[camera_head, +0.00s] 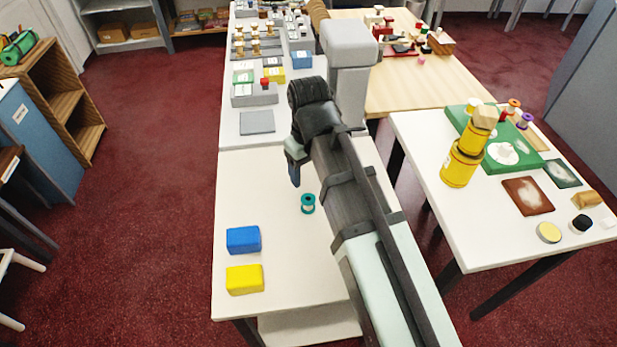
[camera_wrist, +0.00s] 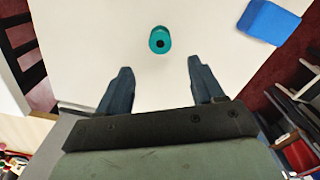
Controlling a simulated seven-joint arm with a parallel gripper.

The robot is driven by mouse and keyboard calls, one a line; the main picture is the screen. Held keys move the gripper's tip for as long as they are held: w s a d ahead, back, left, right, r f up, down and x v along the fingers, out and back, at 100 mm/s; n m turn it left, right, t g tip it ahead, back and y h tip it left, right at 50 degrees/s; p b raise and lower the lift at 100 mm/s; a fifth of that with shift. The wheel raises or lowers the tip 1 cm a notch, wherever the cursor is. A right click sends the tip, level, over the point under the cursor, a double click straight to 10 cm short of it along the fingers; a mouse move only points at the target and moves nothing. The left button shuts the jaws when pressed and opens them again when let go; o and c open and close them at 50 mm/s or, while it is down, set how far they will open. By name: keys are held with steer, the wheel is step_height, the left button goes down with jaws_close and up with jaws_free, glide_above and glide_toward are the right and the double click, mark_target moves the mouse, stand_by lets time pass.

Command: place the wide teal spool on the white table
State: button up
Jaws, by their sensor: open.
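The teal spool (camera_head: 308,203) stands upright on the white table (camera_head: 285,250), right of the blue block. In the wrist view the teal spool (camera_wrist: 160,40) shows from above, with a dark hole in its middle. My gripper (camera_head: 294,172) is open and empty. It is above the table, behind the spool in the head view. In the wrist view the two fingers of my gripper (camera_wrist: 158,75) are spread apart, and the spool lies beyond their tips, roughly in line with the gap. Nothing is between the fingers.
A blue block (camera_head: 243,240) and a yellow block (camera_head: 244,279) sit on the white table's left side. The blue block also shows in the wrist view (camera_wrist: 268,22). A grey pad (camera_head: 257,122) lies farther back. Yellow cans (camera_head: 460,167) stand on the right table.

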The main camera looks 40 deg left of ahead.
mark_target(308, 199)
steer(key=shift+o, duration=0.5)
steer(key=shift+r, duration=0.45)
steer(key=shift+s+d+f+n+y, duration=0.1)
steer(key=shift+f+n+y, duration=0.35)
steer(key=shift+f, duration=0.85)
steer(key=shift+d+f+n+y, duration=0.15)
steer(key=shift+f+n, duration=0.6)
steer(key=shift+f, duration=0.5)
steer(key=shift+s+d+f+n+y, duration=0.1)
steer(key=shift+f+n+y, duration=0.35)
steer(key=shift+f, duration=0.85)
steer(key=shift+w+f, duration=0.1)
steer(key=shift+w+a+f, duration=0.1)
steer(key=shift+a+f, duration=0.15)
steer(key=shift+f, duration=1)
steer(key=shift+a+f, duration=0.2)
steer(key=shift+f, duration=1)
steer(key=shift+c, duration=0.3)
